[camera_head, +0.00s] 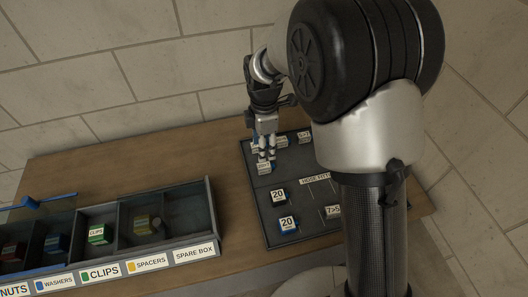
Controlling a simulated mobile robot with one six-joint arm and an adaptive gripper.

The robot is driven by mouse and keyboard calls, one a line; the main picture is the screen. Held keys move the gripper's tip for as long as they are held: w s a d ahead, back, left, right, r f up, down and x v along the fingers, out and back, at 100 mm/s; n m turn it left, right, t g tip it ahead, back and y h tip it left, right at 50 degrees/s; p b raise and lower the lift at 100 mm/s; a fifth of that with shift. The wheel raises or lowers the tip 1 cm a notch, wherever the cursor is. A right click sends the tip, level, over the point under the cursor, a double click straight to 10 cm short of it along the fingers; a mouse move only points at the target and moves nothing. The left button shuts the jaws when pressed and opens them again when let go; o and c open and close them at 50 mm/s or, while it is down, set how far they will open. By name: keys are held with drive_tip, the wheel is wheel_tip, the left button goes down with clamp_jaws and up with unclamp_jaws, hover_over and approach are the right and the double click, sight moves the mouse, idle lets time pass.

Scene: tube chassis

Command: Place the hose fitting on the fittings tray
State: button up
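The dark tray (258,205) lies on the right part of the wooden bench, partly behind my arm. A label strip (314,178) in it reads "HOSE FITT…", its end hidden. My gripper (267,154) points down over the tray's left back part. Which piece is the hose fitting is not clear.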

drive_tip(key=shift+r, duration=1.3)
drive_tip(key=s+d+r+m+t, duration=0.3)
drive_tip(key=s+d+r+m, duration=0.95)
drive_tip(key=s+r, duration=0.35)
drive_tip(key=s+d+m+t, duration=0.1)
drive_tip(key=s+d+m, duration=0.1)
drive_tip(key=s+m, duration=0.6)
drive_tip(key=shift+s+d+r+m+t, duration=0.25)
drive_tip(key=shift+s+d+m+t, duration=0.1)
drive_tip(key=shift+s, duration=0.2)
